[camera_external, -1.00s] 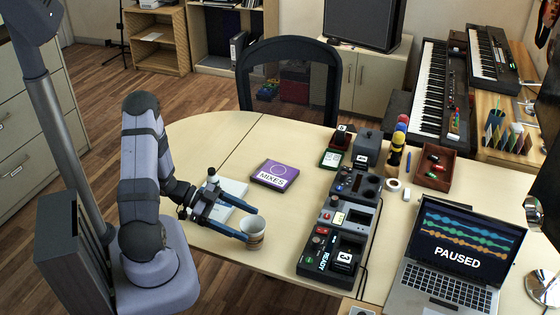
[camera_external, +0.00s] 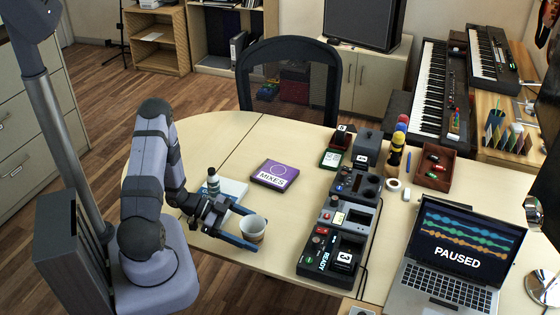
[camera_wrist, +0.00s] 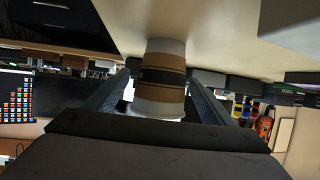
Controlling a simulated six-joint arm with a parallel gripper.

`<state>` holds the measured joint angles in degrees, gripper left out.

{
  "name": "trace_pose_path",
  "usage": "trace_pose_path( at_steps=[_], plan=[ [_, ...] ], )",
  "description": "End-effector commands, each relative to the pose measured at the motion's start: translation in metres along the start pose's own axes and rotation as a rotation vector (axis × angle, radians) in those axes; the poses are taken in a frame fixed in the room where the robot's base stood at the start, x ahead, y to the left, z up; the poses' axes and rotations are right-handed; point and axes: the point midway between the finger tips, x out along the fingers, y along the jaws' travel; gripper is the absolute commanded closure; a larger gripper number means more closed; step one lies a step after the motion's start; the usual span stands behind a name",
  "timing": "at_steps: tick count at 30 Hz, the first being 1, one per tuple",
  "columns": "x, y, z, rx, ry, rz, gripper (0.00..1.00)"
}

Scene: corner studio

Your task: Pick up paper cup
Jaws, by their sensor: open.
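The paper cup (camera_external: 253,229) stands upright on the pale desk in the external view, white inside with a brown band. In the wrist view the cup (camera_wrist: 162,76) shows white, brown and dark bands, between the two fingers. My gripper (camera_external: 246,228) is open and low over the desk, its blue fingers reaching around the cup from the left, one on its far side and one on its near side. In the wrist view a gap shows between the cup and the fingers of my gripper (camera_wrist: 160,92).
A row of dark button devices (camera_external: 333,250) stands right of the cup. A purple MIXES box (camera_external: 275,175) lies behind it. A small bottle (camera_external: 213,181) stands on a white and blue item (camera_external: 233,188) behind my gripper. A laptop (camera_external: 452,258) is at the right.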

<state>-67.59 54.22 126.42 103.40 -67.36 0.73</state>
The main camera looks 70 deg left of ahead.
Motion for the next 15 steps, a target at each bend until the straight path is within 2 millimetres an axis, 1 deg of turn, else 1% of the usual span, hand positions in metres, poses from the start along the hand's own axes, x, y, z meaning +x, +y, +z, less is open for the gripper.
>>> trace_pose_path(
  at_steps=[3, 7, 10, 15],
  plan=[
    [0.016, 0.001, 0.001, -0.002, 0.001, 0.005, 0.23],
    [0.032, 0.0, 0.001, -0.001, 0.0, 0.004, 0.23],
    [0.039, 0.0, 0.002, 0.0, 0.0, 0.002, 0.23],
    [0.041, -0.001, 0.003, 0.0, 0.0, 0.0, 0.23]
  ],
)
